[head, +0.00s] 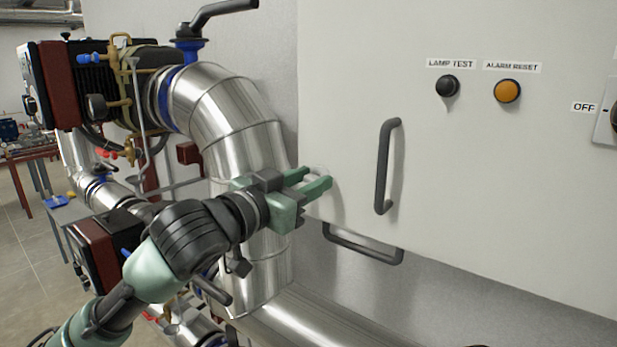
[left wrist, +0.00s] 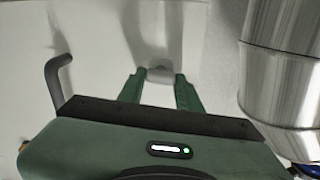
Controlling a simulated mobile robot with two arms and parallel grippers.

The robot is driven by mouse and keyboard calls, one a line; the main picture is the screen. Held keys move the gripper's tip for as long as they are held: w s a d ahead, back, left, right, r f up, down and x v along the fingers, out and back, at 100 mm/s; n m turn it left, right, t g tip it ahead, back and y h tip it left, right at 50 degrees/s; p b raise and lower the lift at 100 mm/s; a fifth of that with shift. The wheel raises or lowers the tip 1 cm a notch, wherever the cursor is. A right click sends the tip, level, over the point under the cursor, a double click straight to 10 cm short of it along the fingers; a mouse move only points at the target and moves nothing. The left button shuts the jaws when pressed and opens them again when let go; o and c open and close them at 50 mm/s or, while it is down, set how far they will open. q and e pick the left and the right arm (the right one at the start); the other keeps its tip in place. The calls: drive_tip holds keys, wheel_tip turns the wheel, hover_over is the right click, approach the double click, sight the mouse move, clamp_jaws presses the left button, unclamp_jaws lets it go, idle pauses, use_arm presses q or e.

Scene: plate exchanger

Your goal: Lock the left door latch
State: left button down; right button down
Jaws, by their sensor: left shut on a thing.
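My left gripper (head: 319,181) is at the left edge of the pale cabinet door (head: 350,90), with its green fingers pointing at the panel. In the left wrist view, the fingertips (left wrist: 160,76) are on either side of a small grey latch (left wrist: 160,70) on the door face and are shut on it. In the head view the latch is mostly hidden by the fingers, and only a pale rounded bit shows. Whether the latch is turned to locked cannot be told. My right gripper is not in view.
A dark vertical door handle (head: 385,165) is right of the gripper, and another bar handle (head: 363,246) is below the door. A large shiny pipe (head: 235,120) stands close behind my left arm. A black button (head: 447,86) and an orange button (head: 507,91) are on the door.

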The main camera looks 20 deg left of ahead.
use_arm(q)
drive_tip(key=m+p, duration=0.2)
drive_tip(key=m, duration=0.2)
drive_tip(key=shift+r, duration=0.1)
drive_tip(key=m+p, duration=0.2)
drive_tip(key=m, duration=0.2)
drive_tip(key=shift+s+d+p, duration=0.1)
drive_tip(key=shift+d+p, duration=0.05)
drive_tip(key=shift+p, duration=0.15)
drive_tip(key=shift+f+m+p, duration=0.2)
drive_tip(key=shift+m+p, duration=0.85)
drive_tip(key=shift+m, duration=1.05)
drive_tip(key=shift+f+m+p, duration=0.15)
drive_tip(key=shift+m+p, duration=0.9)
drive_tip(key=shift+m, duration=1.05)
drive_tip(key=c, duration=1)
unclamp_jaws()
drive_tip(key=shift+o, duration=0.2)
